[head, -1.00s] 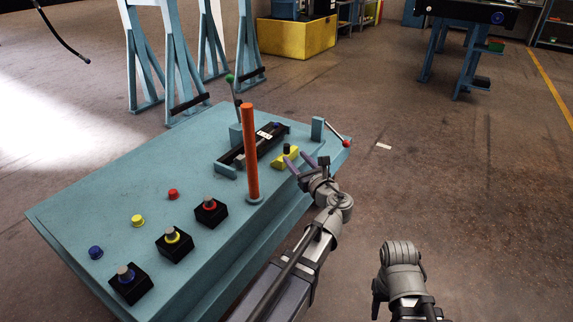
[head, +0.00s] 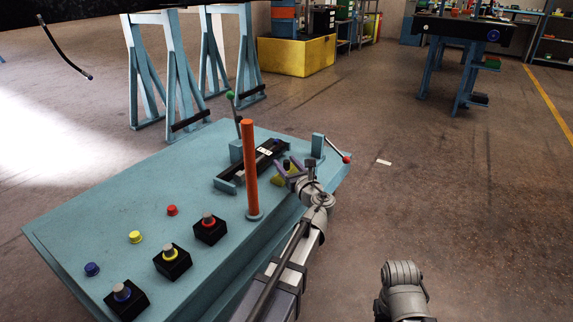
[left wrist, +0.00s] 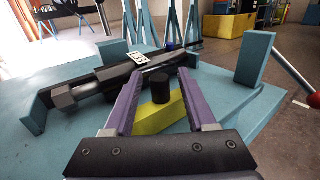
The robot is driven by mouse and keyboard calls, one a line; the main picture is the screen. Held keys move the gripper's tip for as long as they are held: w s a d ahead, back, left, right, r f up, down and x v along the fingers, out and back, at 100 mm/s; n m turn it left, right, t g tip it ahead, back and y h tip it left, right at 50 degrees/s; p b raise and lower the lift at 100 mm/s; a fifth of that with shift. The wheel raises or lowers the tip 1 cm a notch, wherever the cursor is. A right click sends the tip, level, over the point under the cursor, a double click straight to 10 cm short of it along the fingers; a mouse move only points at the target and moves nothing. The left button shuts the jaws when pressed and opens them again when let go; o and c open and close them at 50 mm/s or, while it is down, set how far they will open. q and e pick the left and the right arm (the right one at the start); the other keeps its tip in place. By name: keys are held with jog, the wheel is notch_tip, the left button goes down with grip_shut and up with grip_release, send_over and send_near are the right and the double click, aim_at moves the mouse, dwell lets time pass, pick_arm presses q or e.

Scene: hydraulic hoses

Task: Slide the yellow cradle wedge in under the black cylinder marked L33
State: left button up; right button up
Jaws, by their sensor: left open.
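The black cylinder (head: 262,157) lies in a teal cradle on the teal bench; its white label (left wrist: 138,58) is small and seems to read L33. The yellow cradle wedge (left wrist: 166,118), with a black upright knob (left wrist: 160,88), sits on the bench on the near side of the cylinder. In the head view the wedge (head: 280,177) is partly covered by my gripper. My left gripper (left wrist: 160,76) is open, its purple fingers on either side of the knob, apart from it. Only part of my right arm shows; its gripper is out of view.
An orange post (head: 250,170) stands left of my left arm. A green-tipped lever (head: 235,112) and a red-tipped lever (head: 337,150) flank the cradle. Black boxes with coloured rings (head: 172,262) and loose coloured caps (head: 135,237) occupy the bench's near left.

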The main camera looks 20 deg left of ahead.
pick_arm(q)
grip_shut()
dwell(0.5)
dwell(1.0)
